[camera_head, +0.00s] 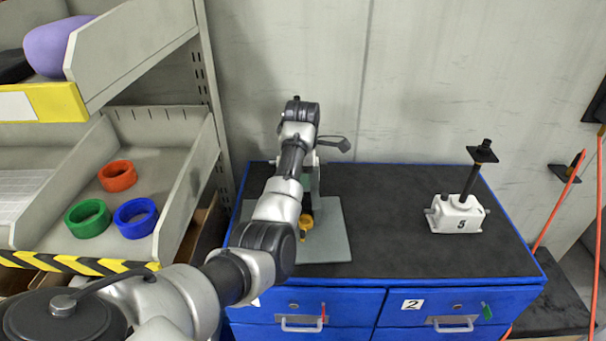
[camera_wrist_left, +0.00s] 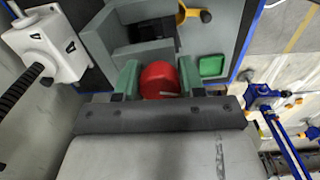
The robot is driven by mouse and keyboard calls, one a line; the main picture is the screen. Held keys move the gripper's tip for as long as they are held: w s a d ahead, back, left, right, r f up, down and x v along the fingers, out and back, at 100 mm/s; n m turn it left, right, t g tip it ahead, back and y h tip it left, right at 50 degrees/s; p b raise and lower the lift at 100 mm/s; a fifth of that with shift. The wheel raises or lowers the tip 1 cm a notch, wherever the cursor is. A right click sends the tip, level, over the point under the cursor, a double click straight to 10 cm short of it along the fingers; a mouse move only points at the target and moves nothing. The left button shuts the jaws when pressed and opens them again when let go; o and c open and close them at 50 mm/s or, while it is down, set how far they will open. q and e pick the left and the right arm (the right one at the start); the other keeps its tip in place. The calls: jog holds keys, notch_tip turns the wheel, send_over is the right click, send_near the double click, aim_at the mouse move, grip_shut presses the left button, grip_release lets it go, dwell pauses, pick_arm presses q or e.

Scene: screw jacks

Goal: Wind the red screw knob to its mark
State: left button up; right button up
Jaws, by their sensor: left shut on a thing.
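The red screw knob (camera_wrist_left: 160,79) shows in the left wrist view as a round red part. My left gripper (camera_wrist_left: 159,72) has its two green fingers on either side of the knob and is shut on it. A grey-green block (camera_wrist_left: 140,50) lies just beyond the knob. In the head view my left arm reaches over the cabinet top and hides the knob and most of this fixture. The fixture's grey-green base plate (camera_head: 335,243) and a yellow part (camera_head: 306,222) show beside my arm. I cannot make out the mark. My right gripper is not in view.
The top between jack and plate is clear. A shelf bin (camera_head: 150,195) at the left holds red, green and blue rings. Blue drawers (camera_head: 345,300) face front.

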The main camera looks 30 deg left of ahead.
pick_arm(q)
jog(key=shift+s+f, duration=0.15)
jog(key=shift+f, duration=0.2)
jog(key=o, duration=0.8)
jog(key=shift+s+d+r, duration=0.1)
jog(key=shift+s, duration=0.05)
jog(key=shift+o, duration=0.7)
jog(key=shift+w+a, duration=0.2)
jog(key=shift+a, duration=0.05)
notch_tip(320, 180, up, 5)
jog(key=shift+w+d+f, duration=0.1)
jog(key=shift+d, duration=0.05)
notch_tip(320, 180, up, 5)
jog(key=shift+r, duration=0.5)
